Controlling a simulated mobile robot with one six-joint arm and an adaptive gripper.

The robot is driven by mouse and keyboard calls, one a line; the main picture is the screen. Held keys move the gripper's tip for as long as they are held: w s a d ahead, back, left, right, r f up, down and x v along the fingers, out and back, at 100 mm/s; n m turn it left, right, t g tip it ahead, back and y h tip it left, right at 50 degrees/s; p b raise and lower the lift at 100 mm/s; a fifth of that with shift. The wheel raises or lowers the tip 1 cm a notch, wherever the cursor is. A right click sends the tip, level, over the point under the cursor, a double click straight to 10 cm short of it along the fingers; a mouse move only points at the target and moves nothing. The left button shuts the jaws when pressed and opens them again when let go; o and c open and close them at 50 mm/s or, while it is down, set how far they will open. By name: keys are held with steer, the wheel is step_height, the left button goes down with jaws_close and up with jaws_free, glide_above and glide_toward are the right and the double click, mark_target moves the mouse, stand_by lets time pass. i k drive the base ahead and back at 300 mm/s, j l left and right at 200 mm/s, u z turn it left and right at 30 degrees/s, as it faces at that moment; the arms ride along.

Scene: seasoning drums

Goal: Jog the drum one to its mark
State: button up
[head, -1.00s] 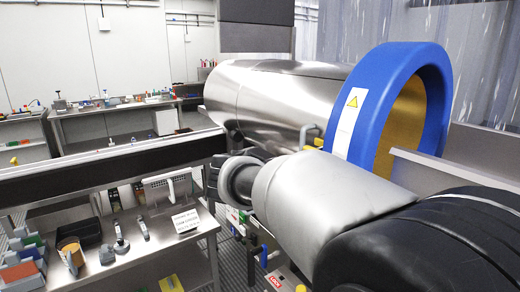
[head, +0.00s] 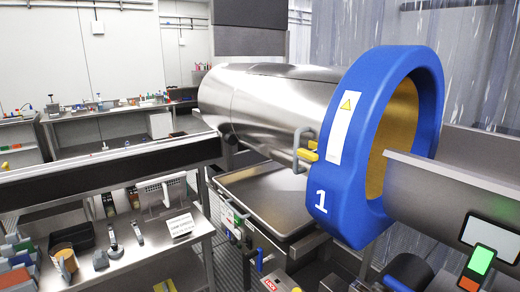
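Drum one (head: 270,108) is a large steel cylinder lying on its side across the middle of the head view. Its blue end ring (head: 385,205) carries a white "1" and a label with a yellow warning triangle. The ring's mouth is open and shows a tan inside. A grey handle (head: 298,143) with a yellow piece (head: 307,156) sits beside the drum near the ring. I cannot make out an alignment mark on the drum. My gripper is out of the picture; only a dark part, perhaps of my arm, shows low beside the ring.
A control panel at the lower right has a lit green button (head: 482,259), an orange button (head: 469,284) and a pale screen (head: 490,236). A steel tray (head: 270,200) lies below the drum. A bench (head: 140,265) with tools and a sign stands at left.

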mark_target(237, 233)
steer(key=i+j+z, duration=0.2)
steer(key=j+z, duration=0.15)
steer(key=j, duration=1)
steer(key=j+z, duration=0.3)
steer(key=j, duration=1)
